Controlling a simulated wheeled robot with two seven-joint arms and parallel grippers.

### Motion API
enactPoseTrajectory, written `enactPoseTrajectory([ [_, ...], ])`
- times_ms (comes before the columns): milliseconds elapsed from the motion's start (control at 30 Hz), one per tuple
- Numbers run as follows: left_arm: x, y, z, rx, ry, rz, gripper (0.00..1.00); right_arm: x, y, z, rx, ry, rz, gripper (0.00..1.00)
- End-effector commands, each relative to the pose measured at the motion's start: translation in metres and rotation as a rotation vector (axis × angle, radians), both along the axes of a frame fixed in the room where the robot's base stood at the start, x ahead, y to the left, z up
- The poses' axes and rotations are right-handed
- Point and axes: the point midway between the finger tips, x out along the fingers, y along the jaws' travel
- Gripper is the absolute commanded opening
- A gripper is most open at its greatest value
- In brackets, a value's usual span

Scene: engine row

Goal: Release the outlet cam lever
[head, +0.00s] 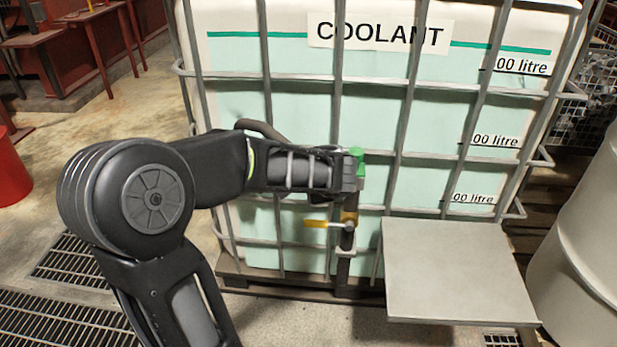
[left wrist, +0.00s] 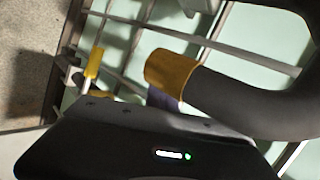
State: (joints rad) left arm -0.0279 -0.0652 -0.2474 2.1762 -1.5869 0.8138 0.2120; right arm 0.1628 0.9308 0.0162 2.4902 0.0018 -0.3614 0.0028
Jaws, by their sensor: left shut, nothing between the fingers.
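The caged coolant tank (head: 300,118) stands ahead. At its front is the outlet, with a yellow handle (head: 326,224) sticking out to the left and a brass-coloured part (head: 349,216) beside it. A green part (head: 357,156) shows just above and behind my left gripper (head: 352,174). That gripper is shut and empty, above the yellow handle; I cannot tell whether it touches the outlet. In the left wrist view a yellow handle (left wrist: 94,63) and a grey hose (left wrist: 240,100) with a yellow collar (left wrist: 172,70) show. I cannot make out the cam lever for certain. My right gripper is out of view.
A flat grey plate (head: 455,270) stands in front of the tank to the right. A white drum (head: 590,250) is at the right edge. Metal cage bars (head: 403,150) cross the tank front. Floor gratings (head: 60,318) lie at lower left.

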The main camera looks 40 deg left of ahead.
Motion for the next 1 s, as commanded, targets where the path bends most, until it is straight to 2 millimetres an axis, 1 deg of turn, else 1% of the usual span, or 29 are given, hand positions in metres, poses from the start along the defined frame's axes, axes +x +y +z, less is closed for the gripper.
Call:
enactPoseTrajectory([
  [200, -0.001, 0.003, 0.0, 0.002, 0.0, 0.006, 0.0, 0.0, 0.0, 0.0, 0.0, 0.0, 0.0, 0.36],
  [367, -0.002, 0.0, 0.003, 0.003, -0.002, 0.005, 0.0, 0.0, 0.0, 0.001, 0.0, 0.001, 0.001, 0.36],
  [567, -0.011, -0.016, 0.019, 0.002, -0.004, 0.002, 0.0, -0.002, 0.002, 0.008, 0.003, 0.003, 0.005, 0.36],
  [800, -0.026, -0.042, 0.042, 0.001, -0.003, -0.001, 0.0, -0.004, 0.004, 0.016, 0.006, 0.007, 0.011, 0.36],
  [1000, -0.034, -0.052, 0.049, 0.001, 0.0, 0.001, 0.0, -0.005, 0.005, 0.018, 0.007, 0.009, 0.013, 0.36],
])
